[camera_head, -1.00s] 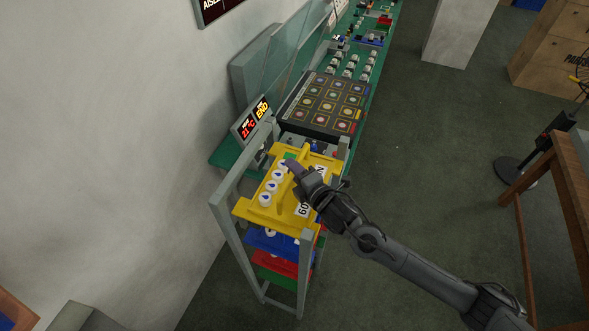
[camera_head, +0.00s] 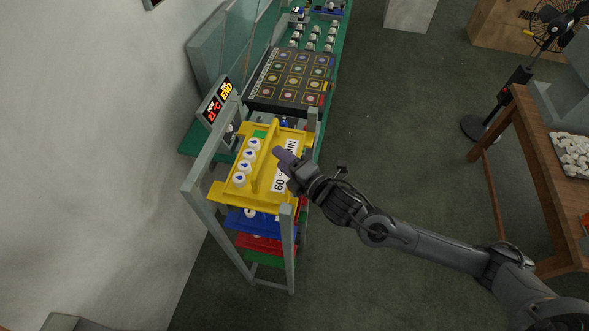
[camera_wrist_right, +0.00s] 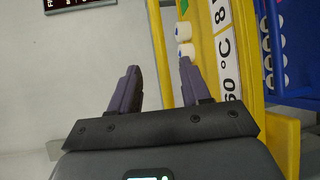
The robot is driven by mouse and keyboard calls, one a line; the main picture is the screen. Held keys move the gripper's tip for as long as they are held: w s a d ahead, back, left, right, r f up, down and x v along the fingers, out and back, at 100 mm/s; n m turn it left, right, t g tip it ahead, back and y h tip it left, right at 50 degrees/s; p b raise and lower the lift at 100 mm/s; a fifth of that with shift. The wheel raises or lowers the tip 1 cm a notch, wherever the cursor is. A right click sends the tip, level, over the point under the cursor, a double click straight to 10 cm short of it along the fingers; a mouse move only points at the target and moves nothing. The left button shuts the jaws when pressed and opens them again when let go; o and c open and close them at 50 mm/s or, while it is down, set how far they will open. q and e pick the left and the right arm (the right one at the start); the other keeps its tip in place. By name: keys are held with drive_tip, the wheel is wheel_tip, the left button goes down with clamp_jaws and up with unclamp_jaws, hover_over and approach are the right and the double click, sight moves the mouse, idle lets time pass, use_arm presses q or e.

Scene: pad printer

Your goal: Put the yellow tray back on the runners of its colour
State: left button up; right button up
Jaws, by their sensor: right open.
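The yellow tray (camera_head: 250,195) lies at the top of a grey rack (camera_head: 289,245), with a row of white round pieces, a green patch and a "60 °C" label on it. A raised yellow bar (camera_head: 264,165) runs along its middle. Whether its edges sit on the runners cannot be told. My right gripper (camera_head: 280,155) is open and empty, over the label side of the tray, just right of the bar. My left gripper is not in view.
Blue (camera_head: 250,221), red (camera_head: 258,244) and green trays sit lower in the rack. Behind it is a green bench with a dark panel (camera_head: 290,77) and a lit display (camera_head: 219,103). A wall is at left. A wooden table (camera_head: 525,130) and fan stand right; floor between is clear.

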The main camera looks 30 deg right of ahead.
drive_tip(key=v, duration=0.4)
drive_tip(key=shift+r+b, duration=0.1)
drive_tip(key=shift+b, duration=0.2)
